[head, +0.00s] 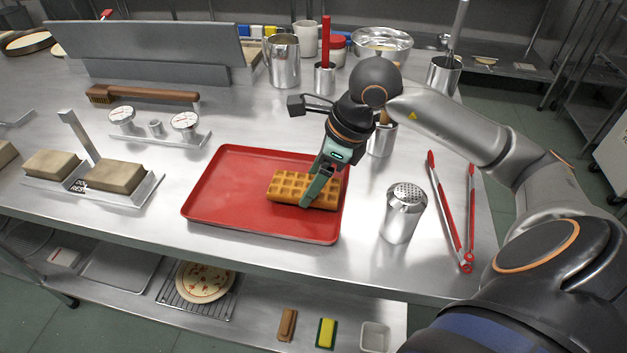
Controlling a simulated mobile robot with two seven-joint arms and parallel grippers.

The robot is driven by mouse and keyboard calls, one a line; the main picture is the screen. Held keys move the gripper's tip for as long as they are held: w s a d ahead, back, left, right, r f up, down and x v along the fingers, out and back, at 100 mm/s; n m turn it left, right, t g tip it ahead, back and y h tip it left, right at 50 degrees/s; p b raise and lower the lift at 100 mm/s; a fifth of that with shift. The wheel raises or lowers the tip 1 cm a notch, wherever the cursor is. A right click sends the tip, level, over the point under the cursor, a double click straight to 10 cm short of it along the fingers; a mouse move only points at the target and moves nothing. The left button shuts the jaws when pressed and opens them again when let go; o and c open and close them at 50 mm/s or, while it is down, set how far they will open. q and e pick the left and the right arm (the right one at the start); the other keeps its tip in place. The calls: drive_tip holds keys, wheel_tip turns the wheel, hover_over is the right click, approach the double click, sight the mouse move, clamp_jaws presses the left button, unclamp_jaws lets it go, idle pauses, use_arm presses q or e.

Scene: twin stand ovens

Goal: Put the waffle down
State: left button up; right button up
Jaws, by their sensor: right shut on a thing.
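The golden-brown waffle (287,187) is at the right part of the red tray (225,205), which lies on the steel table. My right gripper (309,203) reaches down over the tray from the upper right and is shut on the waffle near its right end. The waffle looks flat and low over the tray floor; I cannot tell if it touches. The fingers hide part of the waffle. My left gripper does not show.
A steel shaker (403,213) stands right of the tray, with red-handled tongs (452,215) beyond it. Steel cups stand behind. A brush (150,94), dials (184,122) and tan blocks (115,176) are at left. The tray's left half is bare.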

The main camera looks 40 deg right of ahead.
drive_tip(key=shift+f, duration=0.35)
drive_tip(key=shift+f, duration=0.15)
drive_tip(key=o, duration=0.9)
drive_tip(key=shift+c, duration=0.2)
drive_tip(key=shift+r, duration=0.25)
drive_tip(key=p+v, duration=0.1)
drive_tip(key=v, duration=1.1)
drive_tip(key=shift+a, duration=0.1)
